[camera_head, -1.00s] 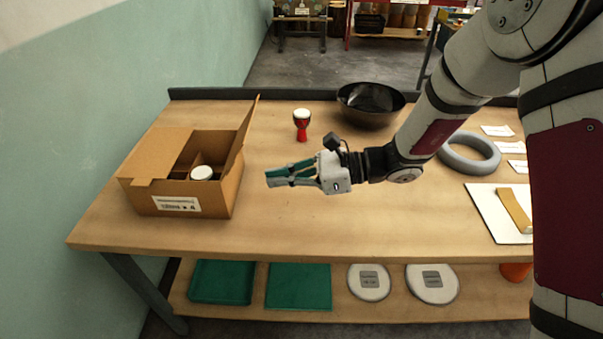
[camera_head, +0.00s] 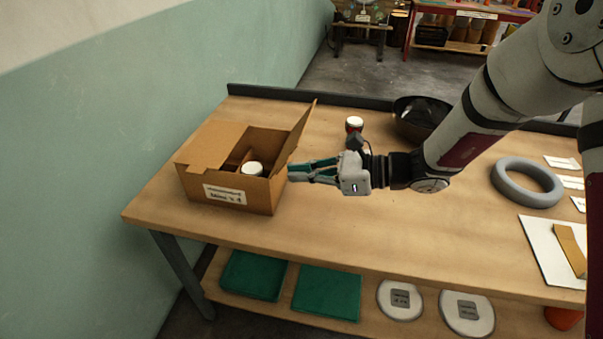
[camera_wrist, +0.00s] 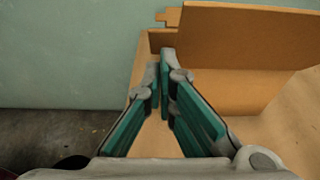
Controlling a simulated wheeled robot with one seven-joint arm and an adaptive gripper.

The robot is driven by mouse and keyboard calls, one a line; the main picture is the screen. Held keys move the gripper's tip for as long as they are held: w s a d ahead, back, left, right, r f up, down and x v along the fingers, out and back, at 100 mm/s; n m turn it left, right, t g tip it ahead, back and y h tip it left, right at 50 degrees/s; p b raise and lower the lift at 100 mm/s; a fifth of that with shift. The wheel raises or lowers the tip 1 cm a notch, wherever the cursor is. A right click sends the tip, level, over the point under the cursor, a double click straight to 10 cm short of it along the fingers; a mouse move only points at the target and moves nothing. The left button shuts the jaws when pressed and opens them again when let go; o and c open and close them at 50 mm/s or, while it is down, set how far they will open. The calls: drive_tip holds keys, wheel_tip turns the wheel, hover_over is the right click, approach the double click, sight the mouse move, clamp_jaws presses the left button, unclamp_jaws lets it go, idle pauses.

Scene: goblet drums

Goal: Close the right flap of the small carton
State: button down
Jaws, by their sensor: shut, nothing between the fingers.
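The small brown carton (camera_head: 229,191) stands on the left part of the table. Its right flap (camera_head: 299,137) stands up, leaning outward. The left flap (camera_head: 214,144) lies inward over part of the opening. A white-topped drum (camera_head: 252,168) shows inside. My gripper (camera_head: 291,172), with green-padded fingers, is shut and empty just right of the carton, below the raised flap; I cannot tell if it touches. In the wrist view the closed fingertips (camera_wrist: 166,72) are in front of a broad cardboard panel (camera_wrist: 250,45), likely the right flap.
A grey ring (camera_head: 526,182) and a white board (camera_head: 545,250) lie to the right. The table front (camera_head: 330,235) is clear. Green trays (camera_head: 253,275) sit on the lower shelf.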

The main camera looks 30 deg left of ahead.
drive_tip(key=shift+a+r+h+p, duration=0.1)
drive_tip(key=shift+r+h+p, duration=0.2)
drive_tip(key=shift+p, duration=0.1)
